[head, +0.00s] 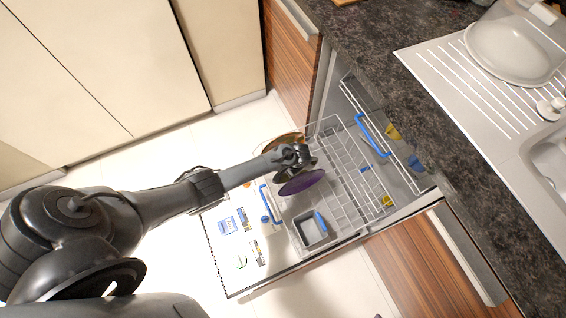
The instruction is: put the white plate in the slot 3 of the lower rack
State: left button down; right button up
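The lower rack (352,195) is pulled out over the open dishwasher door, a wire basket with blue handles. My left gripper (303,160) is over the left part of the rack, small and dark; I cannot tell whether its fingers are open or shut. A purple plate (302,183) stands tilted right beside the gripper; whether it is held or rests in the rack is unclear. An orange-brown plate (278,143) shows partly behind the gripper. A large whitish round dish (508,50), plate-like, lies on the drainboard at the upper right. Slot numbers cannot be read. My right gripper is out of view.
A grey cutlery basket (314,230) sits at the rack's front corner. Yellow and blue items (392,132) show deeper in the dishwasher. The open door (232,262) lies low on the left. The dark countertop (420,115) and white ribbed drainboard (462,98) are at the right.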

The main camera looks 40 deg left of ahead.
pick_arm(q)
jog(key=shift+w, duration=0.1)
dwell(0.5)
jog(key=c, duration=1.1)
grip_release()
jog(key=p+v, duration=0.6)
jog(key=v, duration=0.4)
jog(key=shift+d+r, duration=0.2)
jog(key=shift+r, duration=0.2)
